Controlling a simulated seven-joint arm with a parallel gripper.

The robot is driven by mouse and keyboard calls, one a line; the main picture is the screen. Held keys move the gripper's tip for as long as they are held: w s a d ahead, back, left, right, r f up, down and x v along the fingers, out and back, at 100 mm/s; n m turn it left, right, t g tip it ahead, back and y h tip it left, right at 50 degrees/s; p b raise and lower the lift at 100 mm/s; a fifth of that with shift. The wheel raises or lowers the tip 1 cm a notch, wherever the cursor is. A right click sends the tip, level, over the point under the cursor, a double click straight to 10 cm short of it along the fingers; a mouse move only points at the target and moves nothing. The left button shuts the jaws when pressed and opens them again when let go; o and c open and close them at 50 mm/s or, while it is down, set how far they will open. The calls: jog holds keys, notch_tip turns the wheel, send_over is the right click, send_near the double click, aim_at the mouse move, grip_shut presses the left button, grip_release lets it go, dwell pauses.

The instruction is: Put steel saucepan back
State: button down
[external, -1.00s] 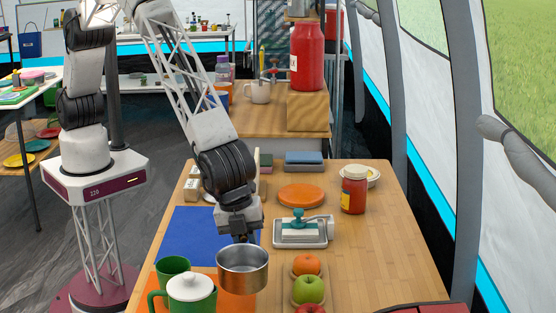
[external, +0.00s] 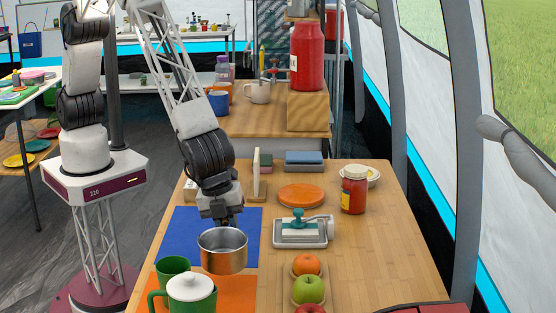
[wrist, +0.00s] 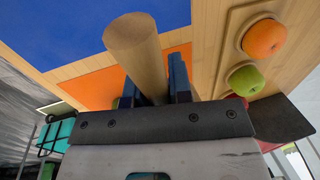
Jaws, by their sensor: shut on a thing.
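The steel saucepan (external: 223,254) shows below my gripper (external: 227,222) in the external view, upright, in front of the near edge of the blue mat (external: 188,225) and over the far edge of the orange mat (external: 225,285). It appears held above the table; the exact height is hard to tell. In the wrist view my gripper (wrist: 154,92) has its blue fingers on either side of a round wooden bar (wrist: 135,45), which seems to be the pan's handle. The pan's bowl cannot be made out in the wrist view.
A green pot with a white lid (external: 190,292) and a green cup (external: 171,267) stand close at the left. A tray of fruit (external: 297,288) and a grey dish with a teal-handled item (external: 303,234) are to the right. A red jar (external: 354,190) stands farther back.

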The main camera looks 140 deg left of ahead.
jog(key=s+a, duration=0.1)
jog(key=s, duration=0.8)
jog(key=s+a, duration=0.1)
jog(key=s, duration=0.7)
jog(key=s+a, duration=0.1)
jog(key=s, duration=0.8)
jog(key=shift+s+f, duration=0.3)
jog(key=shift+f, duration=0.1)
jog(key=shift+w, duration=0.1)
jog(key=w, duration=0.5)
jog(key=w+f, duration=0.1)
jog(key=w, duration=0.9)
jog(key=shift+d+f, duration=0.1)
jog(key=shift+f, duration=0.1)
jog(key=shift+w, duration=0.1)
jog(key=shift+w, duration=0.15)
jog(key=shift+w+f, duration=0.2)
jog(key=shift+w, duration=0.05)
jog(key=shift+s+d+x, duration=0.1)
jog(key=shift+x, duration=0.7)
jog(key=shift+s+d+x, duration=0.1)
jog(key=shift+s+x, duration=0.05)
jog(key=shift+x, duration=0.6)
jog(key=shift+f, duration=0.25)
